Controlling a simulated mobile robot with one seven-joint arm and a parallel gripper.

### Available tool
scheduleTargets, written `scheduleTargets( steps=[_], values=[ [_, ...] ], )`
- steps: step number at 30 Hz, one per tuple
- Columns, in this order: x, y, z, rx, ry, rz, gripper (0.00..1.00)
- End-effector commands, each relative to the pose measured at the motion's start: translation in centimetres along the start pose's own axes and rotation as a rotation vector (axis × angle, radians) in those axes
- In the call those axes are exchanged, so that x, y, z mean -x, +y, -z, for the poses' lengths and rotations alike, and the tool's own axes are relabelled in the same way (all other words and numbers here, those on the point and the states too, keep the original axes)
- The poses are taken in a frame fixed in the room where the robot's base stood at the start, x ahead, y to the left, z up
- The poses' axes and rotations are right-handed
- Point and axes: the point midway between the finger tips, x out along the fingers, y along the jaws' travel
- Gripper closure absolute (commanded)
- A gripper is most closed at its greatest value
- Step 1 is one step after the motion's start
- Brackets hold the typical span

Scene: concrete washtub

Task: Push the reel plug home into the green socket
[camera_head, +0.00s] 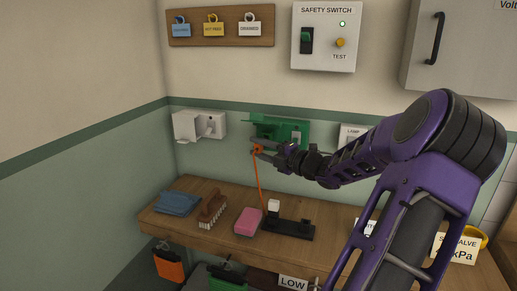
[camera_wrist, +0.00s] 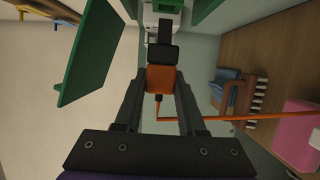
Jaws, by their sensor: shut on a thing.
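The reel plug (camera_head: 257,149) has an orange body and trails an orange cord. My gripper (camera_head: 268,147) is shut on it. In the wrist view the orange body (camera_wrist: 160,79) sits between the two fingers, with a black end (camera_wrist: 162,53) pointing toward the top of the picture. The green socket (camera_head: 293,129) is on the wall behind my gripper in the head view, partly covered by it. Its green lid (camera_wrist: 92,55) stands open in the wrist view. The plug looks apart from the socket, but the exact gap cannot be told.
A white socket box (camera_head: 198,125) is on the wall to the left. Below, the wooden bench (camera_head: 180,228) holds a blue cloth (camera_head: 177,202), a brush (camera_head: 212,209), a pink sponge (camera_head: 248,221) and a black base (camera_head: 290,230). The orange cord (camera_head: 260,185) runs down toward the bench.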

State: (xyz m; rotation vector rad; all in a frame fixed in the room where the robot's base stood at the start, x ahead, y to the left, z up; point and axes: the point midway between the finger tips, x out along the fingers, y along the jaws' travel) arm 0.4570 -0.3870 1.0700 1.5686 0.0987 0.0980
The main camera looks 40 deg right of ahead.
Motion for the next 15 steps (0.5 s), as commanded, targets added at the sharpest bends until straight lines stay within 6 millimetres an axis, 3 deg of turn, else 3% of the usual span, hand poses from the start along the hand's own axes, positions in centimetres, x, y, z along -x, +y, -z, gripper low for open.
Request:
scheduleTargets(
  steps=[15],
  values=[
    [-0.16,0.07,-0.29,0.001,0.000,-0.001,1.00]
  ],
)
